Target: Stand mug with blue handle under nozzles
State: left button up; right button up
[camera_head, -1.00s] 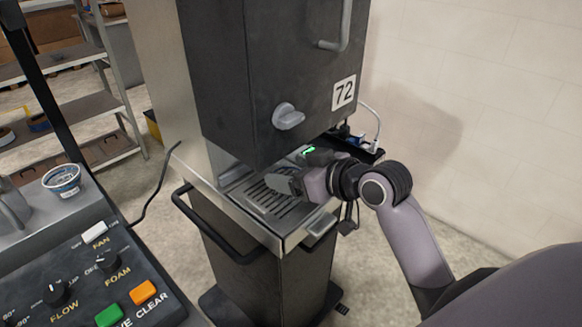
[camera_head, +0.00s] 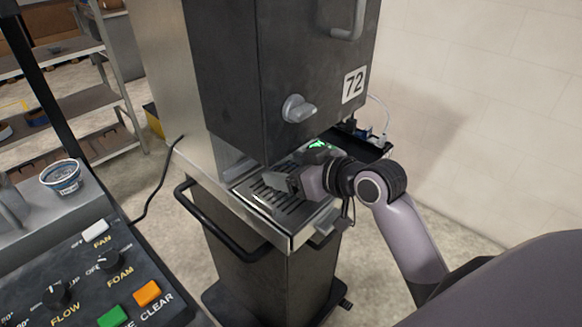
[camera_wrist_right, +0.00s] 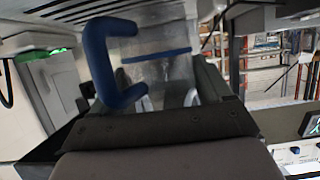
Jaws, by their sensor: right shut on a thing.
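The mug has a blue handle (camera_wrist_right: 112,62) and a clear-looking body (camera_wrist_right: 168,74) with a blue stripe across it in the right wrist view. My right gripper (camera_wrist_right: 168,100) is shut on it. In the head view my right gripper (camera_head: 294,181) is over the slotted drip tray (camera_head: 255,203), under the dark dispenser cabinet (camera_head: 235,85) marked 72. Only a pale grey part of the mug (camera_head: 275,179) shows there, and I cannot tell if it touches the tray. The nozzles are hidden under the cabinet. My left gripper is not in view.
A control panel (camera_head: 85,270) with knobs and buttons is at the lower left, with a blue and white cup (camera_head: 62,176) behind it. A black rail (camera_head: 215,232) runs along the tray's front left. A wall is close on the right.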

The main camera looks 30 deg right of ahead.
jog(key=shift+f, duration=0.6)
jog(key=o, duration=1)
jog(key=v, duration=0.7)
jog(key=shift+b, duration=0.45)
jog(key=shift+s, duration=0.1)
